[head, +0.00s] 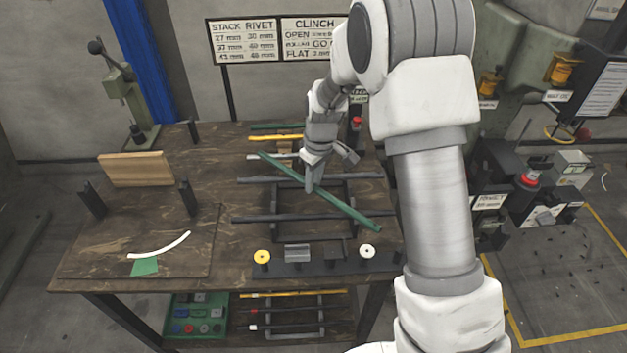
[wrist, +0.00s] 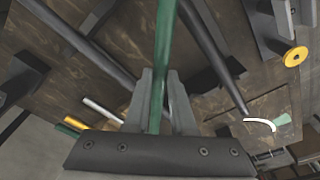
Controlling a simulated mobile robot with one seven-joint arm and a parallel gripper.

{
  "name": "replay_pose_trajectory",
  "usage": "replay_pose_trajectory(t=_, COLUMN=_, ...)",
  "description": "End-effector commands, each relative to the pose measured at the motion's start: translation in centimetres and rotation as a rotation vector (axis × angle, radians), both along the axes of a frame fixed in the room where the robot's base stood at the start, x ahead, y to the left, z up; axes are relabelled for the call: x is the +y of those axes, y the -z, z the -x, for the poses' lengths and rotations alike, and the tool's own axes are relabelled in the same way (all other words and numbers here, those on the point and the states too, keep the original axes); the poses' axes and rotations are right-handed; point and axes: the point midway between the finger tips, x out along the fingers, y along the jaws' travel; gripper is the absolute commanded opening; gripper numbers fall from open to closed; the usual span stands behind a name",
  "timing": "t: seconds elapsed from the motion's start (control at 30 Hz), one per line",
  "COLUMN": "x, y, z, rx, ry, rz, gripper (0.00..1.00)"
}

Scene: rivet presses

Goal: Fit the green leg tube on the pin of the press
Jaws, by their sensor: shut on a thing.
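The green leg tube (head: 345,207) lies slantwise across the rack in the head view, from back left to front right. My gripper (head: 311,185) is shut on it, left of its middle, over the dark tubes. In the wrist view the green tube (wrist: 164,50) runs up from between my gripper's fingers (wrist: 160,105). A press with a red button (head: 528,180) stands at the right, beyond my arm. A green lever press (head: 127,100) stands at the table's back left. I cannot make out a pin on either.
Dark tubes (head: 265,218) lie on the rack below the held tube. Another green tube (head: 276,126) and a yellow one (head: 275,138) lie behind. A wooden block (head: 136,169) and a white curved strip (head: 160,247) are at the left. The left tabletop (head: 110,225) has free room.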

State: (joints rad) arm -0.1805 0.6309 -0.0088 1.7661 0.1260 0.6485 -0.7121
Motion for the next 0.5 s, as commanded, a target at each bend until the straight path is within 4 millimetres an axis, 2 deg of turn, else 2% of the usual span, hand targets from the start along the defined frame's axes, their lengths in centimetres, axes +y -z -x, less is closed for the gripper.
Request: replay_pose_trajectory(t=0.5, x=0.0, y=1.2, z=0.0, rx=0.0, ry=0.0, rz=0.0, gripper=0.0)
